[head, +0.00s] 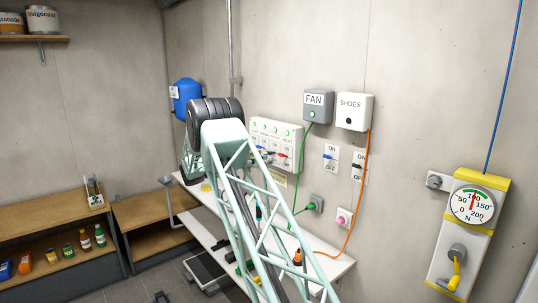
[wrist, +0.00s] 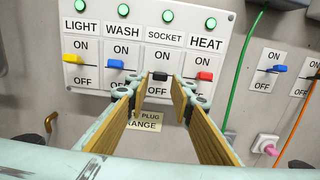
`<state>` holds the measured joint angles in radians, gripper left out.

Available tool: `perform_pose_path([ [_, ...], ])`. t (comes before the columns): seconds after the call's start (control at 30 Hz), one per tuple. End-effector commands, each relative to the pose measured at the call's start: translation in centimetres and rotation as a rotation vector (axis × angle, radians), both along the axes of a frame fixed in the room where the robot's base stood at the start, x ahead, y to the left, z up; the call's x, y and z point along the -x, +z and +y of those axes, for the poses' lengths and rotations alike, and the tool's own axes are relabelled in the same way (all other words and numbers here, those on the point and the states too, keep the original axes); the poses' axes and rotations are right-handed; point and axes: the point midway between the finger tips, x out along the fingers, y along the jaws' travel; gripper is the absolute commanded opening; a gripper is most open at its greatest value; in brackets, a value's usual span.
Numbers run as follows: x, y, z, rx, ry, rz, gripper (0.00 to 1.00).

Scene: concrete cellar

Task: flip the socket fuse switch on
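The fuse panel (wrist: 182,40) is white, with switches marked LIGHT, WASH, SOCKET and HEAT under green lamps. The black socket switch (wrist: 159,76) shows between my fingertips, with ON above it; it appears low in its slot, and its OFF label is hidden. The yellow light switch (wrist: 72,59) and blue wash switch (wrist: 114,64) look higher in their slots. The red heat switch (wrist: 204,76) is beside my right finger. My gripper (wrist: 159,86) is open and empty, its fingers to either side of the socket switch; contact cannot be told. In the head view my arm partly covers the panel (head: 257,125).
A FAN box (head: 317,108) and a SHOES box (head: 354,117) hang right of the panel, with green and orange cables. Smaller ON/OFF switches (head: 331,157) are below them. A white bench (head: 325,265) runs beneath. A force gauge (head: 473,205) is far right.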

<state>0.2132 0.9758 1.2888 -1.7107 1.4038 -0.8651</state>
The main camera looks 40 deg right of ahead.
Motion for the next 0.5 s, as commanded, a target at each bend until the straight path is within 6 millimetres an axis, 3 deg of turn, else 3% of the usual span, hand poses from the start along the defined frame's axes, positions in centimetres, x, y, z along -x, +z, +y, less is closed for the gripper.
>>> perform_pose_path([
  [0.3,0.1,0.1,-4.1,0.001,-0.001,-0.001,0.22],
  [0.5,0.0,0.0,-5.6,0.000,-0.001,0.001,0.22],
])
